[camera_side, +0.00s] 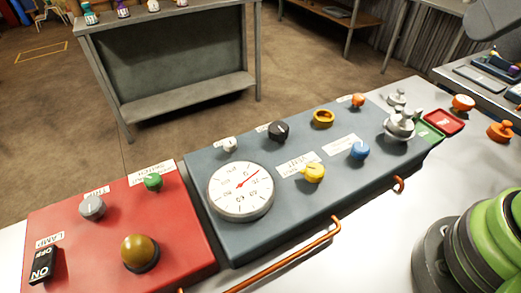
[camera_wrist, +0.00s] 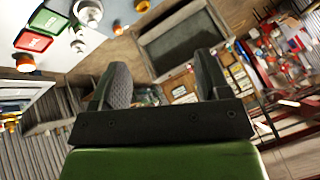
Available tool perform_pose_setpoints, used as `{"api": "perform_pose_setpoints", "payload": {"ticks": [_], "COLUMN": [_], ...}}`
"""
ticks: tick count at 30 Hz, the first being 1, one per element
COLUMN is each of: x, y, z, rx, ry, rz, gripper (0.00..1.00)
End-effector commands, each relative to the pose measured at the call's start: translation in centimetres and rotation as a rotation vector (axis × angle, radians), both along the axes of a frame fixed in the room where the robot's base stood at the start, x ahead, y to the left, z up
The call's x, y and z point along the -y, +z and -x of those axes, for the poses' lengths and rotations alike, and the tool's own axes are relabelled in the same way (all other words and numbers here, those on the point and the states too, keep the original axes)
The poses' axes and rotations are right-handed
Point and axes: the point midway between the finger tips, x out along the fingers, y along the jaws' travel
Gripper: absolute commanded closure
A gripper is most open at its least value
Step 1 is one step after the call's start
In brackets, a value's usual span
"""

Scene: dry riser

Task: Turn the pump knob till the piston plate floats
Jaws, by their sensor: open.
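A blue-grey panel (camera_side: 290,222) carries a round dial gauge (camera_side: 241,191) with a red needle and several knobs. These are a white knob (camera_side: 230,144), a black knob (camera_side: 279,131), a yellow knob (camera_side: 313,172), a blue knob (camera_side: 359,150) and an orange knob (camera_side: 358,100). Their labels are too small to read surely, so I cannot tell which is the pump knob. A silver stacked disc piece (camera_side: 399,125), possibly the piston plate, sits at the panel's right end; I cannot tell whether it floats. My gripper (camera_wrist: 163,82) is open and empty in the wrist view, away from the panel.
A red panel (camera_side: 110,222) with a rocker switch (camera_side: 41,265) and an amber dome (camera_side: 140,252) adjoins at left. A copper pipe (camera_side: 290,256) runs along the front. Green (camera_side: 428,133) and red (camera_side: 444,122) trays and orange knobs (camera_side: 500,131) lie right.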

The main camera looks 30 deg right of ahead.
Motion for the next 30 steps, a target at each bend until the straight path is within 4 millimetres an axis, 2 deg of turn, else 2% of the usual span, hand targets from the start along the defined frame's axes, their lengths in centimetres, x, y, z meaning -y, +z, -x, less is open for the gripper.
{"api": "perform_pose_setpoints", "payload": {"ticks": [6,11,17,21,27,30], "x": [-1.1,-2.7,-5.4,-7.5,-9.5,-10.0], "y": [1.0,-0.1,-4.3,-8.6,-13.7,-14.9], "z": [-5.7,-11.0,-17.1,-20.3,-22.4,-22.7], "rx": [-0.107,-0.192,-0.297,-0.364,-0.426,-0.439], "ry": [0.211,0.411,0.668,0.84,1.01,1.05], "rz": [0.121,0.225,0.342,0.412,0.474,0.488], "gripper": [0.3,0.3,0.3,0.3,0.3,0.3]}}
